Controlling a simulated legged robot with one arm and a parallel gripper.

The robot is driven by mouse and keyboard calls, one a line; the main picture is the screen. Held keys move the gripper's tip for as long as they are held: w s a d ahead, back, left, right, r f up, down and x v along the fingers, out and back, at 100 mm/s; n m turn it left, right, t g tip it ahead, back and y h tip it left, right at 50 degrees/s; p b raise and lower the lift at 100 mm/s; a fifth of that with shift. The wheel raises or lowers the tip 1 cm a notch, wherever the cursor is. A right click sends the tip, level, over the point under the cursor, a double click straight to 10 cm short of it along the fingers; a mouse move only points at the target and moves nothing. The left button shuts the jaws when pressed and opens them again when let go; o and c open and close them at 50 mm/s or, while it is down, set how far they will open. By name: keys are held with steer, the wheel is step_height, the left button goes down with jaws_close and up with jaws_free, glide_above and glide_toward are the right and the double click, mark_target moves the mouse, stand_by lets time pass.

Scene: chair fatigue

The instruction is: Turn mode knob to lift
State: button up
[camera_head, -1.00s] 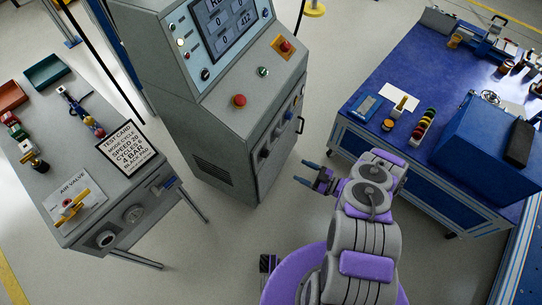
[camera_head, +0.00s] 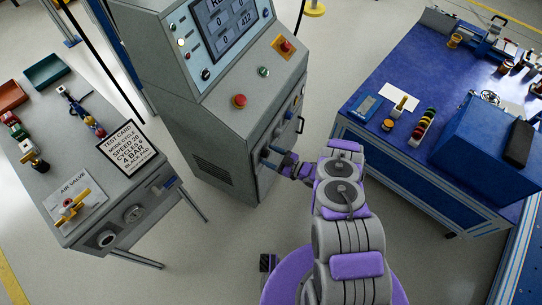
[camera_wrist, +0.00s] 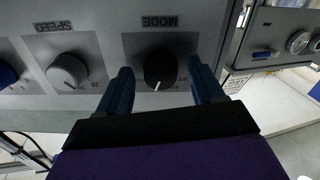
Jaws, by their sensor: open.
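The mode knob (camera_wrist: 160,70) is black with a white pointer line and sits under the label MODE, which reads upside down in the wrist view. My gripper (camera_wrist: 158,84) is open, with one blue finger on each side of the knob and visible gaps between the fingers and the knob. In the head view my gripper (camera_head: 276,157) is at the side panel of the grey console (camera_head: 220,110), and the mode knob is hidden or too small to make out there. The panel lettering around the knob is too dark to read.
A grey speed knob (camera_wrist: 67,71) and a blue knob (camera_wrist: 6,75) are beside the mode knob in the wrist view. A grey table with a test card (camera_head: 126,149) stands left. A blue workbench (camera_head: 365,133) stands close on the right.

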steer(key=shift+c, duration=0.3)
steer(key=c, duration=1)
steer(key=shift+n, duration=0.4)
steer(key=n, duration=0.2)
steer(key=shift+w+d+n, duration=0.1)
steer(key=shift+n, duration=0.3)
steer(key=n, duration=0.4)
steer(key=shift+n, duration=4.2)
